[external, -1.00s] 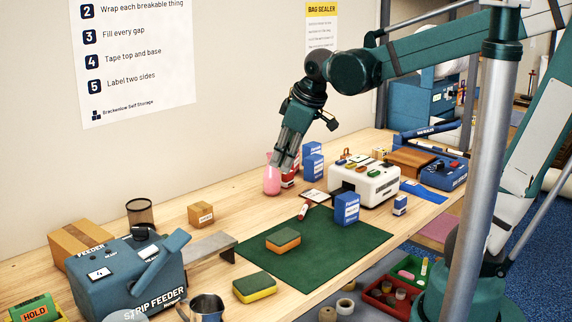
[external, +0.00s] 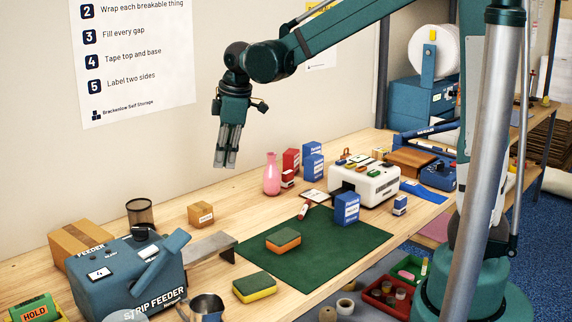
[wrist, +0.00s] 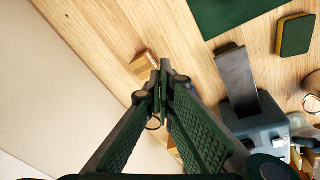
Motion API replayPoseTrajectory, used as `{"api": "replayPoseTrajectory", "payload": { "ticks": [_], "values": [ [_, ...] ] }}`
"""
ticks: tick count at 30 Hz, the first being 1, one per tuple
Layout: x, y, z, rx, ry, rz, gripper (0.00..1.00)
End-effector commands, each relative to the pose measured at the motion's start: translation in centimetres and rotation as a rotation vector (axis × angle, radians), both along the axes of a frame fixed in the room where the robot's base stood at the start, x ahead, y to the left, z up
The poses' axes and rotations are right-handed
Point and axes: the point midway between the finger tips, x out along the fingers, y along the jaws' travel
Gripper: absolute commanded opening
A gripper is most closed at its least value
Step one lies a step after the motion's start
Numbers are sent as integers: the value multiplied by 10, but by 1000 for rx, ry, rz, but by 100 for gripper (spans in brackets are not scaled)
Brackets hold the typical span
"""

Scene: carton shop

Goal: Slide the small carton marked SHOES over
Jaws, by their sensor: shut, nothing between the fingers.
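A small brown carton (external: 201,214) with a white label stands upright on the wooden bench; its lettering is too small to read. My gripper (external: 226,165) is shut and empty, fingers pointing down, in the air above the bench and above and a little right of the carton in the external view. In the wrist view the carton (wrist: 143,63) shows just left of my fingertips (wrist: 163,66), partly hidden by them. My gripper is apart from it.
A larger brown box (external: 80,243), a wire pot (external: 140,213) and the blue strip feeder (external: 125,275) with its grey metal plate (external: 209,246) stand left and front of the carton. A pink vase (external: 272,175) and green mat (external: 310,248) lie right. Bare wood surrounds the carton.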

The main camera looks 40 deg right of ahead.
Motion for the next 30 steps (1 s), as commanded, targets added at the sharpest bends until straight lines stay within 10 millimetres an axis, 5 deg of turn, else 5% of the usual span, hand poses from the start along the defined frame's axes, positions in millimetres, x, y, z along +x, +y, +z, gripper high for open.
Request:
{"api": "replayPoseTrajectory", "payload": {
  "ticks": [30],
  "values": [
    [109,111,-92,-98,174,491,0]
  ]
}}
